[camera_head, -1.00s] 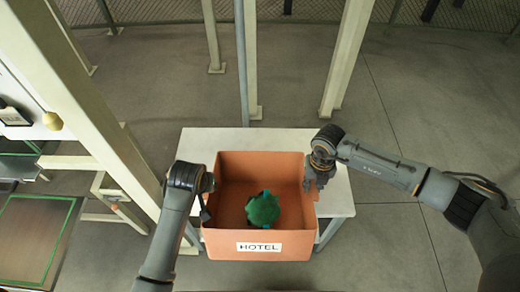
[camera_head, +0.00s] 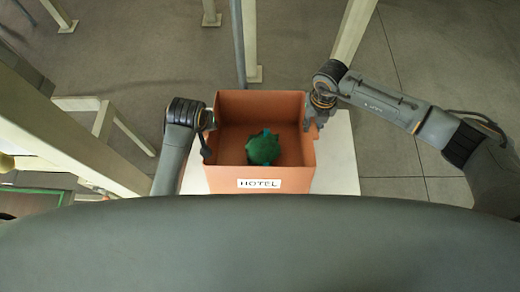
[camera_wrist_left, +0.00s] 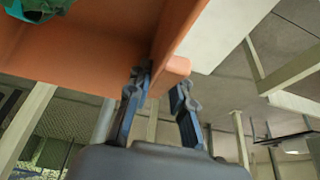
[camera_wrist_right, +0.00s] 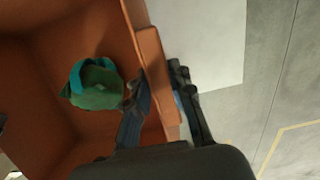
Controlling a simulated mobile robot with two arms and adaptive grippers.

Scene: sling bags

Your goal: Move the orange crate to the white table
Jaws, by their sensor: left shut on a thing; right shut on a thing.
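The orange crate (camera_head: 225,178) with a HOTEL label is in the middle of the head view, over the white table (camera_head: 340,150). I cannot tell whether it touches the table. A green sling bag (camera_head: 263,148) lies inside it. My right gripper (camera_head: 318,118) is shut on the right wall, with one finger inside and one outside, as the right wrist view shows (camera_wrist_right: 165,95).
A pale post (camera_head: 352,35) and a thin grey post (camera_head: 238,45) stand behind the table. A pale frame (camera_head: 75,130) stands at the left. Open floor (camera_head: 430,60) lies to the right. My own dark body covers the bottom of the head view.

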